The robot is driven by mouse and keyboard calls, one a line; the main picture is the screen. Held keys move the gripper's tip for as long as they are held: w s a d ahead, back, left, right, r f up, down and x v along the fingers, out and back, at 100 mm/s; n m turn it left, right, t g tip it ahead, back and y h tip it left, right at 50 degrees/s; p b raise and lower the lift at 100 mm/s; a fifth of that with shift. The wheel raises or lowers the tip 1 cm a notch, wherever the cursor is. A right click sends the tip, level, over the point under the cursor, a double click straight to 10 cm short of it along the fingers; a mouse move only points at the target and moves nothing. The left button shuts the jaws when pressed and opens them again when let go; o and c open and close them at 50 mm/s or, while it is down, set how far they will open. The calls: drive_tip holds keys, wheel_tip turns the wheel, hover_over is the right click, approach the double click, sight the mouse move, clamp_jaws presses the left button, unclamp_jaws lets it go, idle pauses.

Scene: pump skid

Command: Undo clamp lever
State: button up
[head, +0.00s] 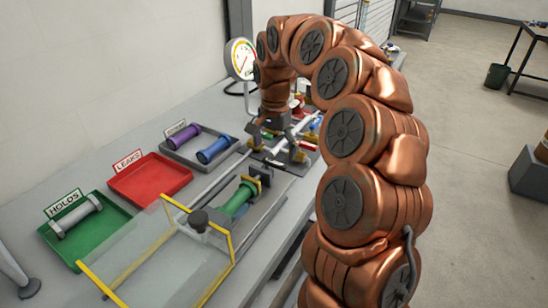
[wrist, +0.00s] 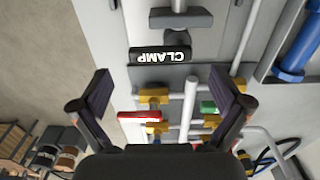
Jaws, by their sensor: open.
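The CLAMP label (wrist: 160,56) is a black plate with white letters, upside down in the wrist view. Just beyond it is a dark grey bar (wrist: 180,18) on a round stem, which looks like the clamp lever. In the head view a dark clamp block (head: 262,172) stands at the end of a green cylinder (head: 238,202); the lever is not clear there. My gripper (head: 280,135) is over the pipework behind the clamp. In the wrist view my gripper (wrist: 162,95) has its fingers wide apart, with nothing between them, and the label lies beyond the fingertips.
Pipes with yellow fittings (wrist: 155,97), a red handle (wrist: 140,117) and a green part (wrist: 208,106) lie below my gripper. A clear guard with a yellow frame (head: 170,206) stands in front. Red (head: 150,178), green (head: 112,226) and grey trays (head: 178,150) line the left.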

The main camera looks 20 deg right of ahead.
sight(275, 162)
drive_tip(key=shift+f, duration=1.7)
drive_tip(key=shift+c, duration=0.2)
drive_tip(key=c, duration=1)
